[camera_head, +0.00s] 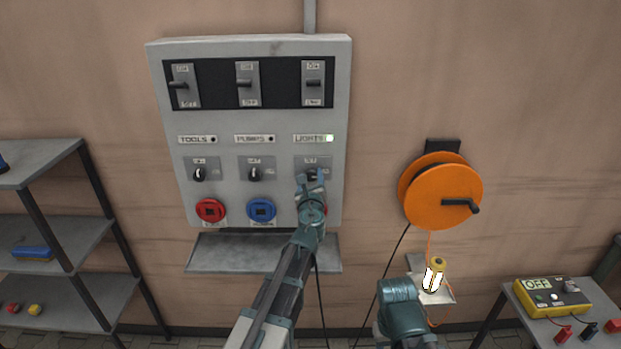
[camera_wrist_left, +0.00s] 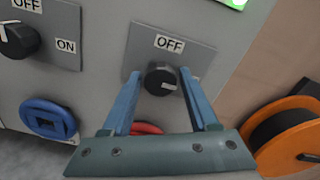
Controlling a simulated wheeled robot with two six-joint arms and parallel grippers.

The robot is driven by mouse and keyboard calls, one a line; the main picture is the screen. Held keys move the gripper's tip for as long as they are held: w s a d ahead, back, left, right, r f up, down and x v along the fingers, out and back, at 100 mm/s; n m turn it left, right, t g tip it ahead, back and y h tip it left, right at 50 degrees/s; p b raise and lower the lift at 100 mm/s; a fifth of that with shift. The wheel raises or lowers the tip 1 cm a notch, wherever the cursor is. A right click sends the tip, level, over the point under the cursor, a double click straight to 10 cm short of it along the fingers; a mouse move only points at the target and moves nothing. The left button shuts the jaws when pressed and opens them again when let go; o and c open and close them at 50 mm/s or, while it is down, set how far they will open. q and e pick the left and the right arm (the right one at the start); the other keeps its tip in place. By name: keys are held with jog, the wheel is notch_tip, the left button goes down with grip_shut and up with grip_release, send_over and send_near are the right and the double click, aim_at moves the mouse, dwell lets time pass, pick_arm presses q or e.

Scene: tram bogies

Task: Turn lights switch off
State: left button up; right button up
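The lights switch is a black rotary knob (camera_wrist_left: 160,79) under an OFF label, with its white mark pointing right. In the head view the knob (camera_head: 312,174) is partly covered by my left gripper (camera_head: 311,182). The green lights lamp (camera_head: 330,139) above it is lit. In the left wrist view the blue fingers of my left gripper (camera_wrist_left: 159,74) stand open on either side of the knob, with small gaps visible. My right arm shows at the bottom of the head view; its fingers cannot be made out.
The grey panel (camera_head: 230,120) also carries tools (camera_head: 199,174) and pumps (camera_head: 254,173) knobs, levers above, and red (camera_head: 210,210) and blue (camera_head: 261,209) sockets below. A ledge (camera_head: 220,257) juts out underneath. An orange cable reel (camera_head: 425,190) hangs to the right.

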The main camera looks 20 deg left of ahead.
pick_arm(q)
grip_shut()
jog(key=n, duration=0.8)
jog(key=shift+n, duration=0.4)
jog(key=n, duration=0.4)
jog(key=shift+n, duration=0.3)
jog(key=shift+s+f+n, duration=0.1)
jog(key=shift+n, duration=2.1)
